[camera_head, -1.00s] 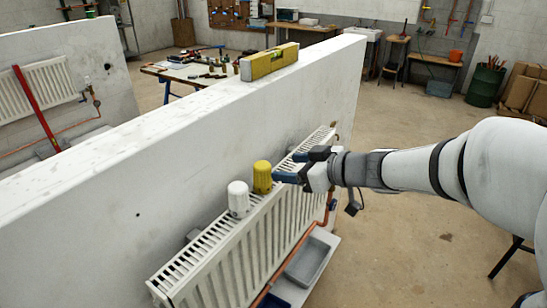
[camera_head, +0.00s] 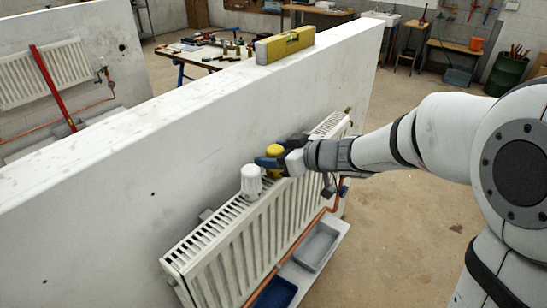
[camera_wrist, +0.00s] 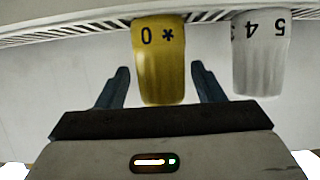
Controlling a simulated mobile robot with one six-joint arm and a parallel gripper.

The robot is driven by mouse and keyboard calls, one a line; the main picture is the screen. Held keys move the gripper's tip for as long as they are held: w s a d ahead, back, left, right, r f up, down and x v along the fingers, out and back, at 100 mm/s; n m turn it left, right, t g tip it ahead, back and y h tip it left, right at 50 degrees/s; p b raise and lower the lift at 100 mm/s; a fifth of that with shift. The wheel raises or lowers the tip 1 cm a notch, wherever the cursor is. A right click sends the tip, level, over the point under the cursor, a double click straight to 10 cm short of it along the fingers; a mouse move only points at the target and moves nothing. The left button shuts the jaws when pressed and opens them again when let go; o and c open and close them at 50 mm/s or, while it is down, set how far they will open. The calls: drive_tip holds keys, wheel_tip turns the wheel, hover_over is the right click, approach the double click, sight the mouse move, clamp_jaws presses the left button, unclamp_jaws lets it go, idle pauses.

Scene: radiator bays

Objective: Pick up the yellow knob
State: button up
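The yellow knob (camera_head: 274,149) stands on top of the white radiator (camera_head: 262,222), close to the wall. My gripper (camera_head: 271,161) is at the knob, its blue fingers partly hiding the knob's lower part. In the wrist view the yellow knob (camera_wrist: 159,62) lies between the two fingers of my gripper (camera_wrist: 160,69), with a visible gap on each side. The gripper is open. A white knob (camera_head: 251,181) stands just to the left of the yellow one. It also shows in the wrist view (camera_wrist: 260,58), to the right of the right finger.
A yellow spirit level (camera_head: 285,45) lies on top of the white wall (camera_head: 150,165) behind the radiator. A grey tray (camera_head: 317,247) and a blue tray (camera_head: 274,293) sit below the radiator, near a copper pipe. The floor to the right is open.

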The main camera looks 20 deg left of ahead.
drive_tip(key=c, duration=1.1)
